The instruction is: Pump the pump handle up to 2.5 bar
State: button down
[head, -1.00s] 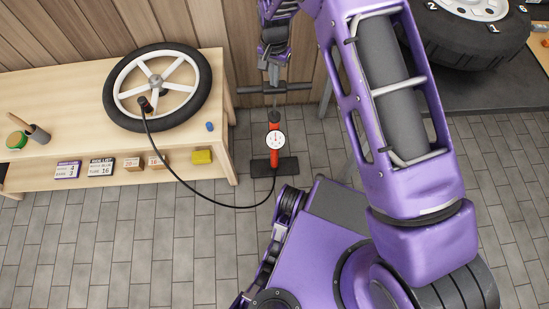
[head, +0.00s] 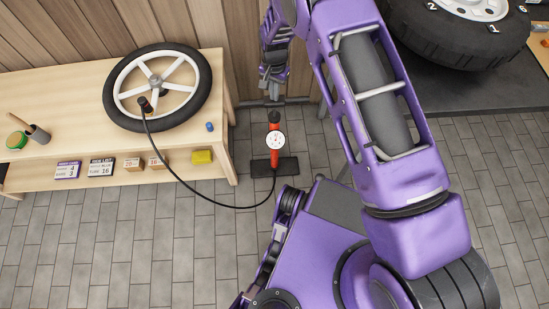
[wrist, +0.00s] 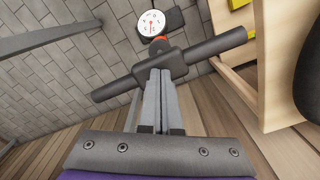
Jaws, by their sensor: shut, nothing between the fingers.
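The floor pump (head: 274,155) has a red-orange barrel and a dark foot (head: 288,166), and stands upright on the paving beside the bench. Its white gauge (head: 275,140) faces up; the reading is too small to tell. In the wrist view the gauge (wrist: 151,23) shows red marks. The dark pump handle (head: 297,100) is low, near the barrel top. In the wrist view the handle (wrist: 215,45) crosses the picture as a tilted bar. My gripper (head: 271,82) is above its middle. My fingers (wrist: 158,78) are shut, their tips against the handle's middle, not gripping it.
A black hose (head: 195,193) runs from the pump to the white-spoked wheel (head: 198,92) on the wooden bench (head: 70,90). A yellow block (head: 202,157) and small boxes sit on its lower shelf. A large tyre (head: 440,40) lies on a dark table at right. The front floor is clear.

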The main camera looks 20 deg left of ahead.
aim_at(275, 104)
jog(key=shift+f, duration=2.75)
notch_tip(275, 104, up, 17)
jog(key=p, duration=0.8)
jog(key=shift+f, duration=0.15)
